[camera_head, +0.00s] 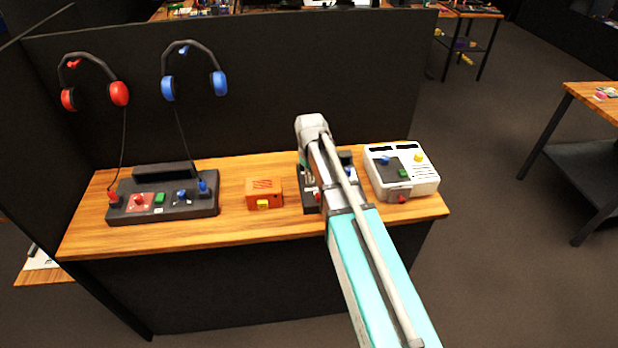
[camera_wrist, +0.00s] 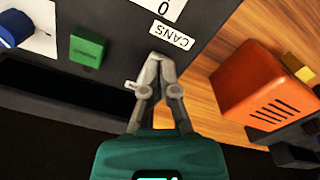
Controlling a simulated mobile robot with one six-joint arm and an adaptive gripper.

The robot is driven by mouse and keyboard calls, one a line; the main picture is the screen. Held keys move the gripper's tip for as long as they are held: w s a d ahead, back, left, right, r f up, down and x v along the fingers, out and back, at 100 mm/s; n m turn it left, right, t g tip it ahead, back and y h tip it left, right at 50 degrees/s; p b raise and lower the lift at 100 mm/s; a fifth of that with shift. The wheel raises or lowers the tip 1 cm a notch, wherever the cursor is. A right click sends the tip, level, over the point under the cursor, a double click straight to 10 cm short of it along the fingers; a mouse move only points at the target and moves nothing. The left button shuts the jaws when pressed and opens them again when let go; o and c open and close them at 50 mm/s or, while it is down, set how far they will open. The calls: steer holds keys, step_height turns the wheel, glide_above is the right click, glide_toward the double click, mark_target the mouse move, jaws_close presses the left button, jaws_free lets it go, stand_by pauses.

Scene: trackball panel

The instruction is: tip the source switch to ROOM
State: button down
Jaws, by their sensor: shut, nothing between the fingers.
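A dark panel (camera_wrist: 110,22) fills the upper left of the wrist view, with a white CANS label (camera_wrist: 171,34) near its edge. In the head view the dark panel (camera_head: 308,204) is mostly behind my arm. My gripper (camera_wrist: 159,58) is shut and empty, its fingertips over the panel just below the CANS label. A small pale piece (camera_wrist: 130,85) shows beside the left finger; I cannot tell whether it is part of the switch or a label. The source switch cannot be made out clearly, and no ROOM label is readable. Contact between fingertips and panel cannot be told.
An orange box (camera_wrist: 265,88) stands close to the panel; it also shows in the head view (camera_head: 263,191). A green button (camera_wrist: 88,46) and blue knob (camera_wrist: 14,28) are on the panel. A white console (camera_head: 402,185) and a dark headphone console (camera_head: 128,212) flank it.

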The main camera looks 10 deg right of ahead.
stand_by(0.3)
steer(key=shift+r+p, duration=3.45)
steer(key=shift+p, duration=0.05)
steer(key=s+d+m, duration=0.2)
steer(key=s+m, duration=0.1)
steer(key=s, duration=0.6)
steer(key=s+d+m, duration=0.3)
steer(key=s, duration=0.5)
steer(key=shift+s+d, duration=0.3)
steer(key=shift+s, duration=0.05)
